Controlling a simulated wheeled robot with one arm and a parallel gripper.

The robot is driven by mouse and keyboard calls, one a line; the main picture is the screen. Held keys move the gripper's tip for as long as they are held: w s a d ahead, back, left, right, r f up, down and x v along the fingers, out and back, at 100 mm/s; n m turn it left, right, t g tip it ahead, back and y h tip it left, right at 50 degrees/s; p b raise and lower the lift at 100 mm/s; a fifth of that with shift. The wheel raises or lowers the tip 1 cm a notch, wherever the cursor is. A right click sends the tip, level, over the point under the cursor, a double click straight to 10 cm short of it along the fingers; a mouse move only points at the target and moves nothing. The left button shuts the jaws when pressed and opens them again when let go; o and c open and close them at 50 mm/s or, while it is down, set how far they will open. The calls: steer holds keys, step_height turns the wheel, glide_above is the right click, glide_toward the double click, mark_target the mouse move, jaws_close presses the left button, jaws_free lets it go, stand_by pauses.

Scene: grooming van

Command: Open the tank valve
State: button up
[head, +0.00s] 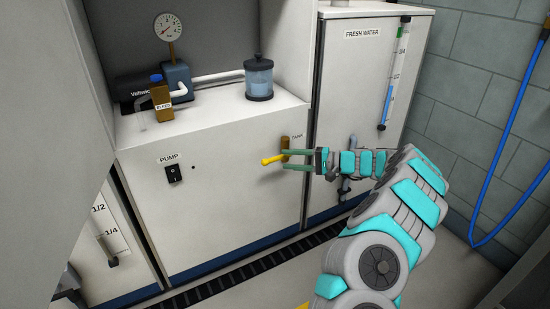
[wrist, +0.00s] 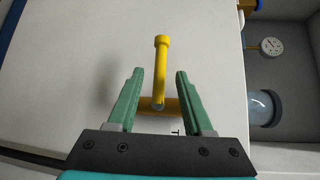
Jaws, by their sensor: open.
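The tank valve has a yellow lever handle (head: 271,160) on a brass body (head: 285,146), on the front of the white pump cabinet, next to a small label that seems to read TANK. In the head view the lever points left, roughly level. My gripper (head: 284,159) is open at the valve, its green fingers reaching in from the right. In the wrist view the yellow lever (wrist: 161,70) stands between and beyond the fingertips of my gripper (wrist: 160,74), with a gap on each side. The brass body (wrist: 172,104) shows behind the fingers.
The PUMP switch (head: 172,174) is left on the same cabinet front. The FRESH WATER cabinet (head: 350,80) is right, with a sight tube (head: 394,75). A blue hose (head: 515,130) hangs on the wall.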

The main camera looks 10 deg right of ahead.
mark_target(279, 159)
steer(key=shift+x, duration=2.7)
steer(key=shift+c, duration=0.4)
jaws_close()
